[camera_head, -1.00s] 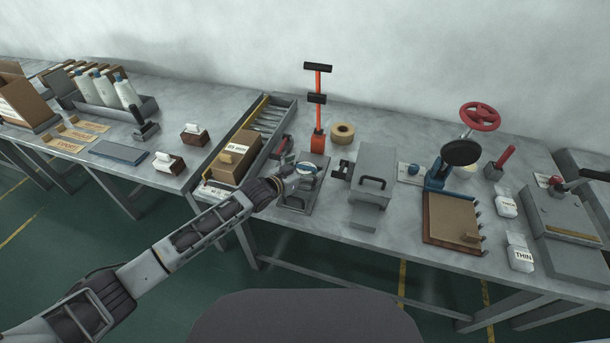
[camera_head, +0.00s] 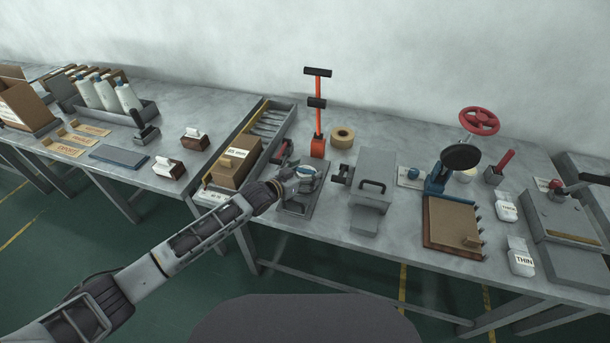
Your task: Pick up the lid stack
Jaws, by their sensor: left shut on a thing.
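The lid stack (camera_head: 307,170) shows as a small pale round piece with a bluish edge, above a dark grey fixture (camera_head: 296,207) at the middle of the table. My left gripper (camera_head: 297,178) reaches in from the lower left and is shut on the lid stack. Its fingers are small in the picture and partly cover the stack. I cannot tell whether the stack still touches the fixture. My right gripper is not in view.
Left of my gripper stand a brown carton (camera_head: 234,168) and a grey tray (camera_head: 284,116). Behind are a red-orange post (camera_head: 318,147) and a tape roll (camera_head: 342,137). A grey lidded machine (camera_head: 372,200) stands close on the right.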

